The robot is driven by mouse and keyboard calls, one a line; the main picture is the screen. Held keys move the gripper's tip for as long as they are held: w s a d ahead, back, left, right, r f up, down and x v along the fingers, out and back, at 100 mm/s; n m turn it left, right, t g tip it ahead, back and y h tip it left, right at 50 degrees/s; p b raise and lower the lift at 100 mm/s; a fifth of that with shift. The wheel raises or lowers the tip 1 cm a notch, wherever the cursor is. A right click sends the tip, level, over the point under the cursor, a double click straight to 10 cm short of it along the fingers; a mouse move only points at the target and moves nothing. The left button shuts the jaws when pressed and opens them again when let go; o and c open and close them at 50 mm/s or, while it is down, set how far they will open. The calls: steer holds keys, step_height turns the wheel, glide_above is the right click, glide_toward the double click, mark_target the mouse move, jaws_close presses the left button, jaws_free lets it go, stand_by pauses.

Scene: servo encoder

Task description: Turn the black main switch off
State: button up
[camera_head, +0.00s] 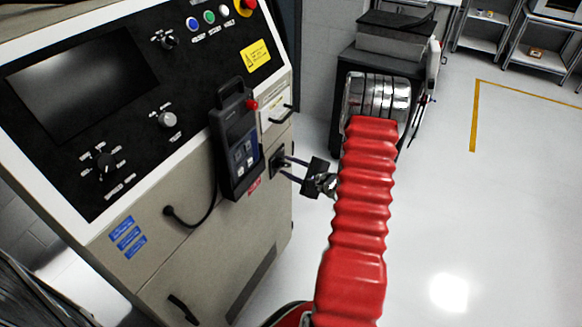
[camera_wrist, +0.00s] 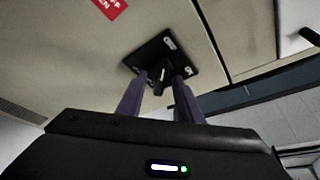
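In the wrist view the main switch (camera_wrist: 150,52) shows as a black square plate with pale labels and a black handle sticking out. My gripper (camera_head: 287,167) reaches it from the right. In the wrist view my gripper's two purple-grey fingers (camera_wrist: 162,86) are apart, one on each side of the handle. Whether either finger touches the handle I cannot tell.
A handheld pendant (camera_head: 237,145) with a red button hangs on the cabinet (camera_head: 205,235), left of the switch. A red label (camera_wrist: 110,7) is near the plate. A dark cart (camera_head: 390,50) stands behind my arm. The floor (camera_head: 480,200) on the right is clear.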

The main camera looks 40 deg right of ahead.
steer(key=shift+s, duration=0.1)
steer(key=v, duration=1.3)
steer(key=shift+s, duration=0.3)
